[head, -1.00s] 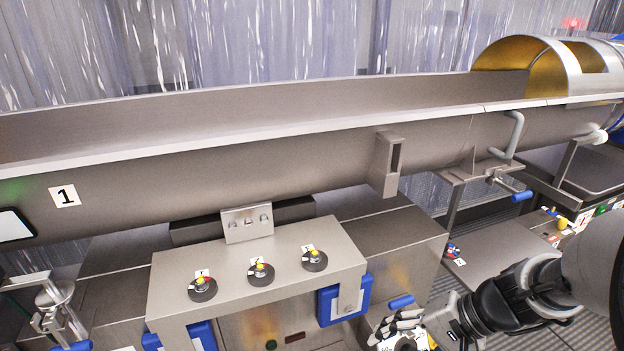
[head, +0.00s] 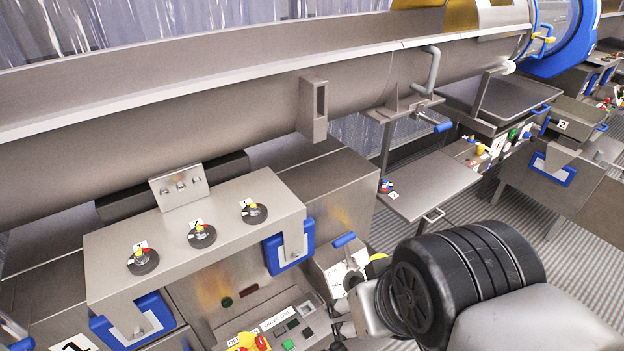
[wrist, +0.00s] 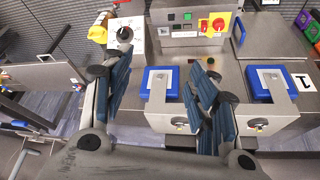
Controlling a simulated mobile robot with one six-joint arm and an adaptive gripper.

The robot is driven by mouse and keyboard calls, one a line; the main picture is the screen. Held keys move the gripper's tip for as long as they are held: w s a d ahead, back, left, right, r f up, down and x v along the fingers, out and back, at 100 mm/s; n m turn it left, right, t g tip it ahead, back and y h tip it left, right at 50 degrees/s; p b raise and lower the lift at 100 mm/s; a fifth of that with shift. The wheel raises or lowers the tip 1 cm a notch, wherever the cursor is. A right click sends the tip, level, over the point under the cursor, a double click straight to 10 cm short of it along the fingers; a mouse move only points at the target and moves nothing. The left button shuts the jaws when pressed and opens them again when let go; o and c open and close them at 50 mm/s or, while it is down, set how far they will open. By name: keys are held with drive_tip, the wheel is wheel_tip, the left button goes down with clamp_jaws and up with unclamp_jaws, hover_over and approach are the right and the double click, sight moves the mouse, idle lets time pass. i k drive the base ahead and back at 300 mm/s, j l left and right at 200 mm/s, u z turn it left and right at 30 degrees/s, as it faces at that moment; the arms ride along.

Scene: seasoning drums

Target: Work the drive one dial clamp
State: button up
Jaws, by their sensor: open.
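I cannot tell for certain which part is the drive one dial clamp. A black dial on a white plate (wrist: 124,34) is at the upper left in the wrist view; its plate also shows in the head view (head: 338,277), beside a blue handle (head: 344,240). The dial is beyond the left fingertip, apparently apart.
A control panel (head: 278,332) has buttons and a red-yellow switch (wrist: 215,24). Blue-framed latches (wrist: 160,83) (wrist: 268,84) flank the front. A long steel trough (head: 200,100) runs above. A steel tray (head: 430,187) lies right, with striped floor beyond.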

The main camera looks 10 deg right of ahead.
sight(343, 240)
drive_tip(key=i+l+z, duration=0.15)
drive_tip(key=l, duration=0.3)
drive_tip(key=i+l+z, duration=0.1)
drive_tip(key=i+l, duration=0.2)
drive_tip(key=i+l+z, duration=0.15)
drive_tip(key=i+l, duration=0.15)
drive_tip(key=l, duration=0.15)
